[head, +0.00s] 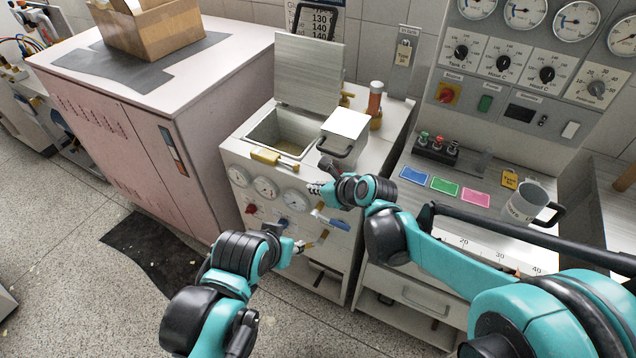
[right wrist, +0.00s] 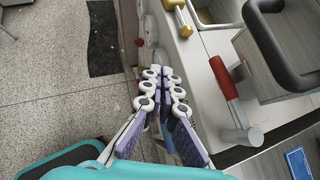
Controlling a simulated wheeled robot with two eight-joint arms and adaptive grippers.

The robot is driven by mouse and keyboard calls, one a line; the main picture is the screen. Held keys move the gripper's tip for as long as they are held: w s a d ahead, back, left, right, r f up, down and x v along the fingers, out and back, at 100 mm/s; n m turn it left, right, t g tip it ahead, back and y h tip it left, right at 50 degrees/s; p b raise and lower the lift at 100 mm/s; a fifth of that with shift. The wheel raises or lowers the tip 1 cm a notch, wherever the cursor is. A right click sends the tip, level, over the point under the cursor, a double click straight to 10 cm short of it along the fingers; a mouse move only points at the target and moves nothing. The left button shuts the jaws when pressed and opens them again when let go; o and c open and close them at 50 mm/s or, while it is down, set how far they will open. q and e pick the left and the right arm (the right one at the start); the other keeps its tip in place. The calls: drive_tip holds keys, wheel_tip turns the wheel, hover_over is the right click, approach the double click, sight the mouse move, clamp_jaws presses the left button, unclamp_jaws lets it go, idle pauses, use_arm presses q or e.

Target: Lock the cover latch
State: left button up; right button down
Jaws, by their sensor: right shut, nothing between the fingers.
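The metal cover (head: 309,70) stands upright, open, at the back of the square basin (head: 249,137). A yellow-handled latch (head: 272,157) lies at the basin's front edge; a yellow handle (right wrist: 180,16) also shows at the top of the right wrist view. My right gripper (head: 316,188) is shut and empty, in front of the cabinet and below and right of the latch. In the right wrist view its fingertips (right wrist: 165,75) are together, apart from the yellow handle. My left gripper (head: 299,247) is lower, near the cabinet front; its fingers are too small to judge.
A white-topped box with a dark handle (head: 343,124) stands right of the basin. A red handle with a grey end (right wrist: 223,78) lies close right of my right fingers. Gauges (head: 265,187) and a blue handle (head: 330,220) are on the cabinet front. A mug (head: 524,203) stands farther right.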

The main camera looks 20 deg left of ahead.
drive_tip(key=s+r, duration=0.1)
drive_tip(key=s, duration=0.1)
drive_tip(key=s+a+r+p, duration=0.1)
drive_tip(key=s+r, duration=0.1)
drive_tip(key=shift+s+r, duration=0.1)
idle(0.4)
